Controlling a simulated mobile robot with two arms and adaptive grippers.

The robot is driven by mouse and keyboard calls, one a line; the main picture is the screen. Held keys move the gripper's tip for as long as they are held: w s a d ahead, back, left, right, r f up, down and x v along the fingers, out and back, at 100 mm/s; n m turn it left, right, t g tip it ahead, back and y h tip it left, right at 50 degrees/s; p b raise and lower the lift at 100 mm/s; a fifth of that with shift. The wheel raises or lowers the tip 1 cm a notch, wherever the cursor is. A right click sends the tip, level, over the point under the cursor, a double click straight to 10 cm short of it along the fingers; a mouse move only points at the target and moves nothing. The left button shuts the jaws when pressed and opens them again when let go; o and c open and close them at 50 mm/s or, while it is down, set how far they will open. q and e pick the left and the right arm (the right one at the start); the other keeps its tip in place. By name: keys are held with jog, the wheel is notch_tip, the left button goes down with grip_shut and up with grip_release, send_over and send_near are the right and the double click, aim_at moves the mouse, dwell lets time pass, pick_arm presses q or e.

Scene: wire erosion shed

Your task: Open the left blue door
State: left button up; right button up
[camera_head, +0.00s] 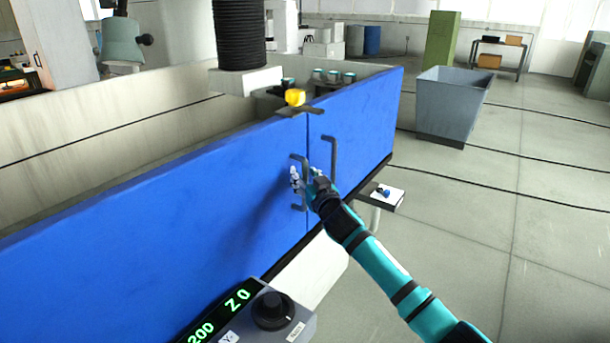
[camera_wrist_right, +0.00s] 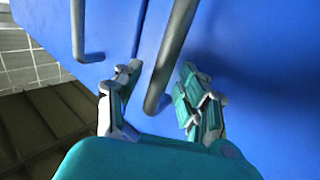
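The left blue door (camera_head: 190,200) is a long blue panel on the machine enclosure. It is shut, its edge meeting the right blue door (camera_head: 362,115) at a narrow seam. Its dark bar handle (camera_head: 305,172) stands upright near that seam and also shows in the right wrist view (camera_wrist_right: 168,55). My right gripper (camera_head: 304,180) is at this handle. In the wrist view its two fingers (camera_wrist_right: 158,92) are spread on either side of the bar, with visible gaps, so it is open and not clamped. My left gripper is not in view.
The right door's handle (camera_head: 333,155) is close beside my gripper. A control box with a knob (camera_head: 272,310) stands in the foreground. A small shelf (camera_head: 388,200) juts out below the doors. A grey bin (camera_head: 450,105) stands on open floor to the right.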

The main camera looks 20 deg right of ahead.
jog(key=shift+w, duration=0.2)
grip_shut()
jog(key=shift+w+a+f, duration=0.1)
jog(key=shift+w+f, duration=0.05)
jog(key=shift+f, duration=0.05)
dwell(0.6)
